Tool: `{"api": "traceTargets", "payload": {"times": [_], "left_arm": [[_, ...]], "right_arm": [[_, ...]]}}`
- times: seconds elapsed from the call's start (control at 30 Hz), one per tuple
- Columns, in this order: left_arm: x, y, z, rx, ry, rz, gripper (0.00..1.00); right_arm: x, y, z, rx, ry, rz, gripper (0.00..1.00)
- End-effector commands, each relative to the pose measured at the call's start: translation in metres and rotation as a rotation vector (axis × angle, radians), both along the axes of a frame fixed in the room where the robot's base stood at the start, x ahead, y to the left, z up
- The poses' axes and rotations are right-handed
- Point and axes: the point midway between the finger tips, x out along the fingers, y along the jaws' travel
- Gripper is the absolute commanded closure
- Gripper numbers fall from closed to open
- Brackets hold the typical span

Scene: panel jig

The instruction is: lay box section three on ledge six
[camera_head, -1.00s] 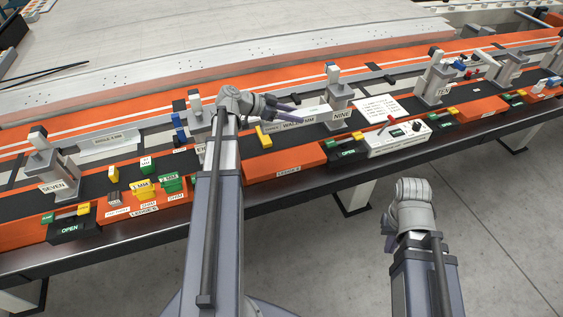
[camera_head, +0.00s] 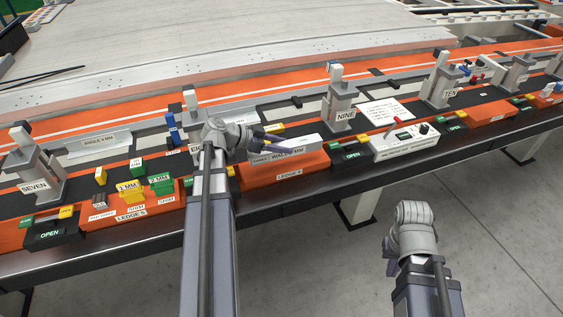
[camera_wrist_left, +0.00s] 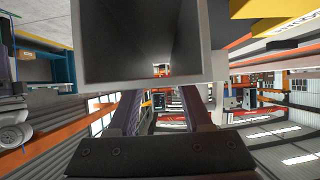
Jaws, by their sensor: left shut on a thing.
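A grey box section (camera_head: 290,151) with a "WALL" label lies along the orange ledge six block (camera_head: 285,180). I cannot tell whether it touches the ledge top or is just above it. My left gripper (camera_head: 276,143) is shut on the box section, its fingers reaching in from the left. In the left wrist view the square hollow end of the box section (camera_wrist_left: 82,40) fills the upper middle, above the dark fingers (camera_wrist_left: 160,112). My right gripper (camera_head: 393,250) hangs in front of the bench, away from the parts; its fingertips are mostly hidden.
Clamp posts seven (camera_head: 36,172), nine (camera_head: 343,100) and ten (camera_head: 442,82) stand along the bench. Ledge five (camera_head: 130,215), with yellow and green shims, is at left. A white control box (camera_head: 404,141) with a red lever is to the right. An angle piece (camera_head: 98,145) lies behind.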

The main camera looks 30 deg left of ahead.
Motion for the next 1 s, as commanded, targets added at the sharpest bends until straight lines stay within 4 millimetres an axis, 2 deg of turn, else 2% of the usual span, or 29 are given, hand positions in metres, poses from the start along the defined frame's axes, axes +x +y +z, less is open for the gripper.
{"api": "traceTargets", "payload": {"times": [0.23, 0.53, 0.97, 1.0], "left_arm": [[0.0, 0.0, -0.007, -0.001, -0.001, 0.0, 1.0], [0.0, 0.0, -0.04, -0.001, -0.001, 0.0, 1.0], [0.0, 0.0, -0.043, -0.001, -0.001, 0.0, 1.0], [0.0, 0.0, -0.042, 0.0, 0.0, 0.0, 0.47]], "right_arm": [[0.0, 0.0, -0.007, 0.0, 0.0, 0.0, 1.0], [0.0, 0.0, -0.04, 0.0, 0.0, 0.0, 1.0], [0.0, 0.0, -0.043, 0.0, 0.0, 0.0, 1.0], [0.0, 0.0, -0.042, 0.0, 0.0, 0.0, 1.0]]}}
